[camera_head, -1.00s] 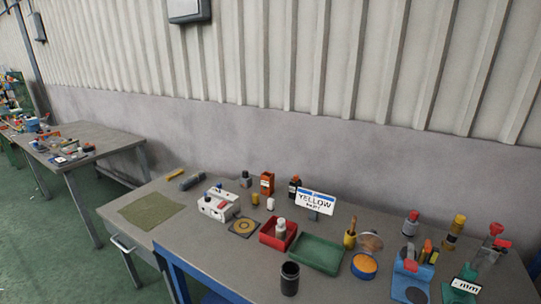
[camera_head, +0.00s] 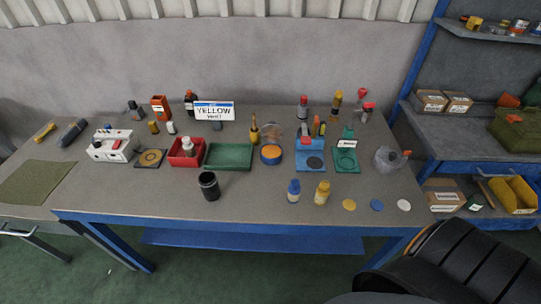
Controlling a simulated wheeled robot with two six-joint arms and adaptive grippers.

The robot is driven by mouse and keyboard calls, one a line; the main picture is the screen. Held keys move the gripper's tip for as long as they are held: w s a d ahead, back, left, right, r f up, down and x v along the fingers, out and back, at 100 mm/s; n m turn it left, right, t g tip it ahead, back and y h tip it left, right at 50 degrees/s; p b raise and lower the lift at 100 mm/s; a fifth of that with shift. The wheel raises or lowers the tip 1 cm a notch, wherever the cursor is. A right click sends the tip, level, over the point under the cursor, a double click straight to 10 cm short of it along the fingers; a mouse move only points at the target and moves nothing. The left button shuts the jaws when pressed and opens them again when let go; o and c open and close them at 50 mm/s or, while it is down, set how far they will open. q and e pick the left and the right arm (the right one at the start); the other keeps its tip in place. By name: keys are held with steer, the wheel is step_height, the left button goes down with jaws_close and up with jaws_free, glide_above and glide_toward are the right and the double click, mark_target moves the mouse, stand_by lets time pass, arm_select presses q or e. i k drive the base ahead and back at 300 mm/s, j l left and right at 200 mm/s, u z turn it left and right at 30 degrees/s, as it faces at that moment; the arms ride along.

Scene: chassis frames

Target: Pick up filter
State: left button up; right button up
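I cannot tell for sure which object is the filter. Small flat discs lie at the right front of the table: a yellow disc (camera_head: 349,205), a blue disc (camera_head: 376,205) and a white disc (camera_head: 404,205). Each lies flat and apart from the others. A blue-capped bottle (camera_head: 294,191) and a yellow bottle (camera_head: 322,193) stand to their left. A sign (camera_head: 214,111) reading YELLOW stands at the back of the table. Neither of my grippers can be made out in the head view, and nothing is seen held.
The grey table (camera_head: 130,204) has a blue frame. A red tray (camera_head: 187,153), a green tray (camera_head: 229,156), a black cup (camera_head: 209,186) and a blue holder (camera_head: 310,155) stand on it. Shelves with boxes (camera_head: 431,100) are at right. The front strip of the table is mostly clear.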

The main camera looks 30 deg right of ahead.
mark_target(323, 190)
steer(key=z, duration=1.35)
